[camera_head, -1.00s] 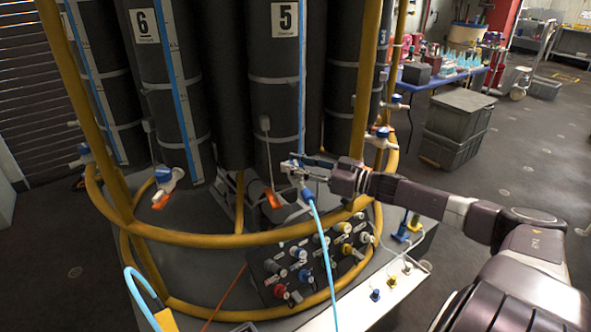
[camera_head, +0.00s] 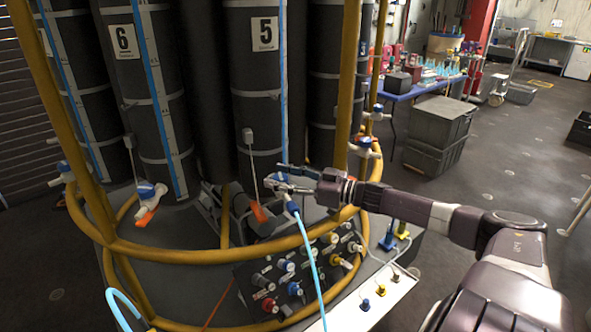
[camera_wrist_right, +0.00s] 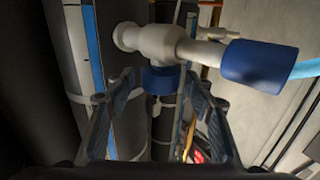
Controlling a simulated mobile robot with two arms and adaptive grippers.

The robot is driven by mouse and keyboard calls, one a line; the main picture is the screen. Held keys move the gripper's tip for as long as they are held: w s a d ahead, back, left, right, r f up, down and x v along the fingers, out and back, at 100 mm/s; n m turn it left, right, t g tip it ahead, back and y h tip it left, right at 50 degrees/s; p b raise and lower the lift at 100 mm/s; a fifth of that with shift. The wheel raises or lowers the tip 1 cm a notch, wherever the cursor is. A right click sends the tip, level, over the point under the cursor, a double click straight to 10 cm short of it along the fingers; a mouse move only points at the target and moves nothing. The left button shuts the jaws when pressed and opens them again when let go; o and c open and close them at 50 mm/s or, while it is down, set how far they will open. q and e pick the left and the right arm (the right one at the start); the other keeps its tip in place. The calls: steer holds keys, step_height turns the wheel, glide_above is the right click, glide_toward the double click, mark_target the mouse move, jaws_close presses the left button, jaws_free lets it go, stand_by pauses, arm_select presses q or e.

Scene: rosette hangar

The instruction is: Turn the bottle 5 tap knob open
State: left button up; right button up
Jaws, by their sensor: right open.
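Bottle 5 (camera_head: 258,100) is a tall dark cylinder with a white number label (camera_head: 265,34). Its white tap (camera_wrist_right: 175,44) shows closely in the right wrist view. The blue tap knob (camera_wrist_right: 160,79) hangs under the tap body, between my right gripper's fingers. A blue fitting (camera_wrist_right: 258,62) on the tap's right end carries a light blue hose (camera_head: 309,240). My right gripper (camera_head: 292,178) is at this tap in the head view and partly hides it. Its two fingers (camera_wrist_right: 157,90) are open, with gaps beside the knob. My left gripper is not in view.
A yellow tubular ring (camera_head: 200,252) and uprights surround the bottles, close to my right arm. Bottle 6 (camera_head: 145,100) stands to the left. A panel of coloured knobs (camera_head: 300,270) lies below the tap. Grey crates (camera_head: 438,125) stand on the floor at right.

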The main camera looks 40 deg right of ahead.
steer(key=v, duration=1.1)
steer(key=shift+s+d, duration=0.15)
steer(key=shift+s, duration=0.25)
stand_by(0.4)
